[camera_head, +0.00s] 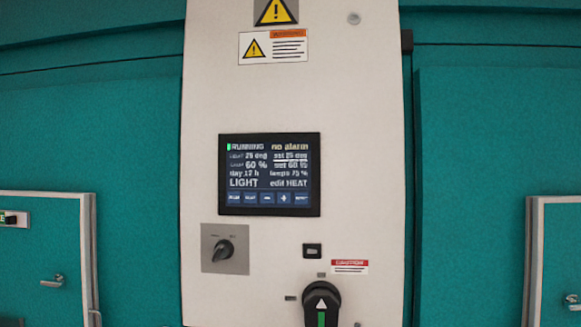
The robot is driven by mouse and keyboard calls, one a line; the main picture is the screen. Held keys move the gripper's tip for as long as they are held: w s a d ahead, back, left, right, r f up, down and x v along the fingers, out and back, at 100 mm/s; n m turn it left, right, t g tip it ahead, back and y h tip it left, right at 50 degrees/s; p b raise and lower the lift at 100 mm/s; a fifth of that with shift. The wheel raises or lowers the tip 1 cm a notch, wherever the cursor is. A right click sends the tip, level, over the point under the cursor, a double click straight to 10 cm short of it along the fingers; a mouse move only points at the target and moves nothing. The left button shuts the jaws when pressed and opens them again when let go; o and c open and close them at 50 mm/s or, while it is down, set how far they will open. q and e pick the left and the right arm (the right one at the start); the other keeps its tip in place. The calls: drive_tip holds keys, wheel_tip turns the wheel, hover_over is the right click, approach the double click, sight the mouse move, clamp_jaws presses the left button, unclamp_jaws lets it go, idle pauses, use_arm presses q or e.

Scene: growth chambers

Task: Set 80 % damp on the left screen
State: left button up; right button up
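One screen (269,175) shows in the head view, dark with a black frame, set in a pale upright panel (350,110). It reads RUNNING, no alarm, a 25 deg temperature and 25 deg set, damp about 60 % with set 60 %, day 12 h, lamps about 75 %, LIGHT, and edit HEAT. The set 25 deg line is underlined. A row of several small blue buttons (267,198) runs along the bottom; one has a minus, one a plus. Neither of my grippers is in view.
Below the screen are a black selector knob (223,250) on a grey plate, a small black switch (312,251) and a large black rotary handle (321,303). Teal walls flank the panel. Framed doors with handles stand at lower left (52,281) and lower right (570,299).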

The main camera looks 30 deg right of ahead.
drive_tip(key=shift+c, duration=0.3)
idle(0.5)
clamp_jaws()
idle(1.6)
